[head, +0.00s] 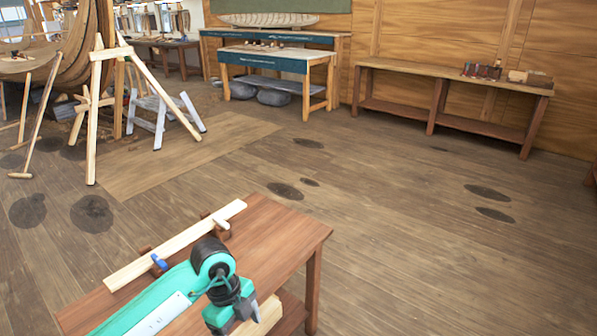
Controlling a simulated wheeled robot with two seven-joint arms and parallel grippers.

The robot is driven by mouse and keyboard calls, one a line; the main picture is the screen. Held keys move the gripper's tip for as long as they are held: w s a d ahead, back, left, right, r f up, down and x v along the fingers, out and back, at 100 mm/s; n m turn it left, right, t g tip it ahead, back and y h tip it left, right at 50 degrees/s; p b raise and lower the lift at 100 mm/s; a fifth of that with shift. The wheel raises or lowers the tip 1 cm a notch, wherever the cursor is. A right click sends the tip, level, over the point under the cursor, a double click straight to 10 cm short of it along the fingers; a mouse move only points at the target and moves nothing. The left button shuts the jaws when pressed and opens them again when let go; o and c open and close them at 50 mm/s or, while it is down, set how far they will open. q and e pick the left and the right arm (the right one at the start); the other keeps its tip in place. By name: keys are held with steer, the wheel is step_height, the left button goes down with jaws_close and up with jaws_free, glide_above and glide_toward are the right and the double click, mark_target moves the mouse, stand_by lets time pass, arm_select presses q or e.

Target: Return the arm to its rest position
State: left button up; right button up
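My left arm comes in at the bottom left, teal with dark joints, and reaches over the wooden bench (285,228). It bends downward at its far end. My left gripper (240,312) is at the lower end, by the bench's near right edge. Its fingers are hidden, so I cannot tell whether it is open or shut. A pale wooden piece (266,315) shows right beside it; I cannot tell whether the gripper touches it. My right gripper is not in view.
A pale batten (178,244) lies along the bench on brown blocks, with a small blue item (159,262) beside it. Trestles (100,110) and a hull (80,45) stand at the upper left. Workbenches (285,58) line the back. The floor (400,230) to the right is clear.

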arm_select(q)
steer(key=w+d+f+n+h, duration=0.2)
steer(key=d+f+h, duration=0.75)
steer(key=h, duration=0.35)
steer(key=a+f+n+t+y, duration=0.3)
steer(key=a+f+n+t, duration=0.35)
steer(key=f, duration=0.55)
steer(key=a+f+n+t+y, duration=0.3)
steer(key=a+f+n+t, duration=0.3)
steer(key=f, duration=0.6)
steer(key=s+a+f+n+g+y, duration=0.1)
steer(key=s+a+f+n+y, duration=0.25)
steer(key=s+f, duration=0.45)
steer(key=s+a+f+n+g+y, duration=0.2)
steer(key=s+a+f+y, duration=0.15)
steer(key=s+f, duration=0.5)
steer(key=s+a+f+g, duration=0.1)
steer(key=s+f+g, duration=0.1)
steer(key=s, duration=0.7)
steer(key=s+a+f+n+g+y, duration=0.1)
steer(key=s+f, duration=0.3)
steer(key=s, duration=0.5)
steer(key=s+a+f+g+y, duration=0.1)
steer(key=s+a+f+g, duration=0.1)
steer(key=s, duration=0.8)
steer(key=shift+f+g, duration=0.8)
steer(key=shift+g, duration=0.25)
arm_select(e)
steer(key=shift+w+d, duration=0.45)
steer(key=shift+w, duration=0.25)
